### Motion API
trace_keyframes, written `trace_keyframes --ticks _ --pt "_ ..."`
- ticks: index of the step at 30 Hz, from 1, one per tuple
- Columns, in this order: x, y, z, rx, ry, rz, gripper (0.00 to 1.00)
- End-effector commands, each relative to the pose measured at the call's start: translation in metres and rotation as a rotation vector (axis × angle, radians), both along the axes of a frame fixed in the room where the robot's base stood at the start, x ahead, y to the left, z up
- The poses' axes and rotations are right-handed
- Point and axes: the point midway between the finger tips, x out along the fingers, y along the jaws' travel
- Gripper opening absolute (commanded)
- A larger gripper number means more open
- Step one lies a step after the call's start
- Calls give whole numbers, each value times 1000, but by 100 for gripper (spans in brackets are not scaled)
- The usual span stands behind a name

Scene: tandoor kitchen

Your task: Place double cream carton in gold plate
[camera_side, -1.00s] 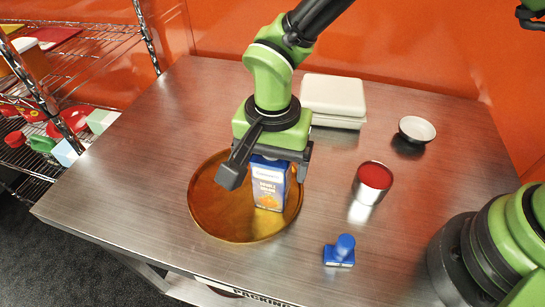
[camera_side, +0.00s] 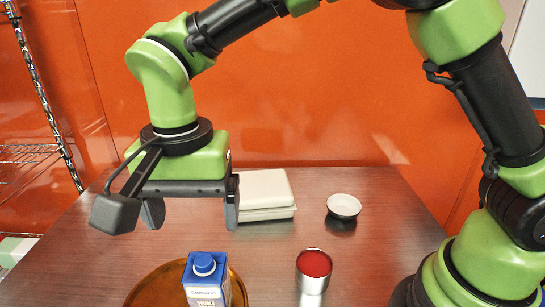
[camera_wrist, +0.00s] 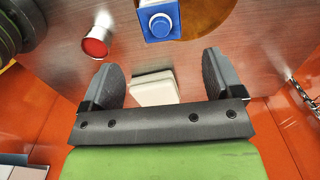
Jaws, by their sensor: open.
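The blue and white double cream carton (camera_side: 206,280) stands upright on the gold plate (camera_side: 152,290) at the bottom of the side view; its lower part is cut off by the frame edge. In the wrist view the carton (camera_wrist: 160,20) shows its blue cap from above, with the gold plate (camera_wrist: 205,15) around it at the top edge. My gripper (camera_side: 192,215) is open and empty, above and behind the carton and apart from it. Its two spread fingers also show in the wrist view (camera_wrist: 160,85).
A red-topped can (camera_side: 313,268) stands right of the plate. A white lidded container (camera_side: 265,195) and a small white-lined bowl (camera_side: 344,206) sit farther back. A wire shelf (camera_side: 28,153) is at the left. Table between can and bowl is clear.

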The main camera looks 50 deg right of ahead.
Motion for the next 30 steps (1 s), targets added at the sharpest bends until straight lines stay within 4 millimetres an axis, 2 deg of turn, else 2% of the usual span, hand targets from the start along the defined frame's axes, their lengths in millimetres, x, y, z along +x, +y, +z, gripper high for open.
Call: trace_keyframes --ticks 5,8,11,15,19,24,30 --pt "0 -5 6 11 -9 6 86" --pt "-1 -21 25 43 -39 29 86" --pt "-7 -51 55 92 -98 74 86" --pt "-32 -100 92 145 -219 158 86" --pt "-64 -137 113 159 -350 235 86" --pt "-109 -171 119 122 -515 326 86" --pt "-140 -187 111 56 -633 394 86"
